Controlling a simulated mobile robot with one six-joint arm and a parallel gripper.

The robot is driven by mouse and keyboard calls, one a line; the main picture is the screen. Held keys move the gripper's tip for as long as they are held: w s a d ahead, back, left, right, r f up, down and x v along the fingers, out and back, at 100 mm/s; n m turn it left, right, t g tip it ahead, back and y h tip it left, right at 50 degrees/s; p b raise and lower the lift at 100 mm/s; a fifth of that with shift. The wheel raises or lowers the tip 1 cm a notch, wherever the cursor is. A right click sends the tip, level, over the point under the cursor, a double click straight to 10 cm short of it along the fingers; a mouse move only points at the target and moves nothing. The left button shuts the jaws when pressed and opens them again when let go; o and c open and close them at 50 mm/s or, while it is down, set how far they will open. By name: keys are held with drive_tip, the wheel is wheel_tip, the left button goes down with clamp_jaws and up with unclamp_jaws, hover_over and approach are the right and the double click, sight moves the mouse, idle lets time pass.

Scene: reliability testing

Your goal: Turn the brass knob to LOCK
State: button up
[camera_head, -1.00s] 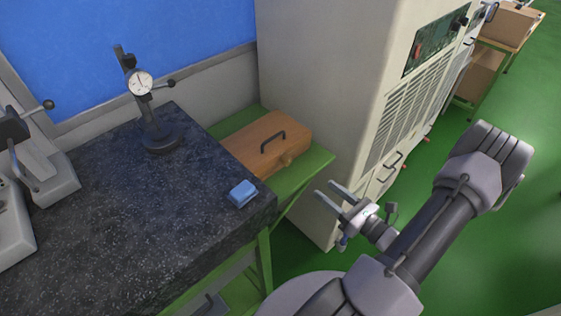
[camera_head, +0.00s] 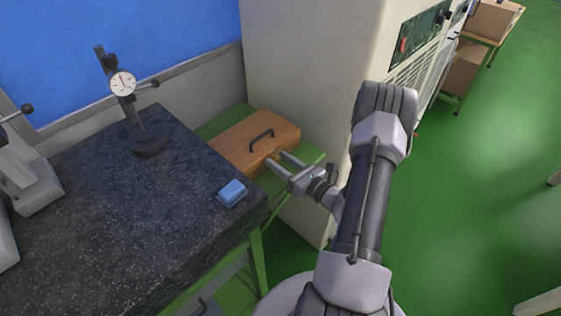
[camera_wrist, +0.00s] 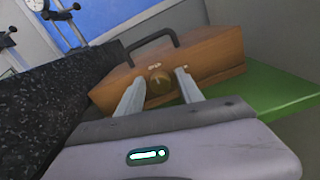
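The brass knob (camera_wrist: 159,82) is on the front face of a wooden case (camera_wrist: 216,55) with a dark carry handle (camera_wrist: 150,42). The wooden case (camera_head: 232,147) lies on a green bench in the head view. My gripper (camera_head: 276,164) is open, its fingers pointing at the case front. In the wrist view my gripper (camera_wrist: 158,84) has its two fingers apart, with the knob showing between their tips. I cannot tell whether the fingers touch the case. The LOCK marking and the knob's exact setting are too small to read.
A dark granite table (camera_head: 110,220) stands left of the case, bearing a dial gauge stand (camera_head: 145,135) and a small blue block (camera_head: 232,192). A tall pale cabinet (camera_head: 300,70) rises behind and right of the case. Green floor (camera_head: 470,190) is open on the right.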

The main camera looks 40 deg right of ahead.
clamp_jaws()
drive_tip(key=shift+m, duration=0.3)
drive_tip(key=m+p, duration=0.2)
drive_tip(key=m, duration=0.1)
drive_tip(key=shift+r+m, duration=0.1)
drive_tip(key=shift+m, duration=0.3)
drive_tip(key=m+p, duration=0.1)
drive_tip(key=m, duration=0.3)
drive_tip(key=shift+m, duration=0.3)
drive_tip(key=m+p, duration=0.2)
drive_tip(key=m, duration=0.2)
drive_tip(key=shift+f+m+p, duration=0.15)
drive_tip(key=shift+m+p, duration=0.1)
drive_tip(key=shift+m, duration=0.95)
drive_tip(key=shift+f+m+p, duration=0.1)
drive_tip(key=shift+m+p, duration=0.1)
drive_tip(key=shift+m, duration=1)
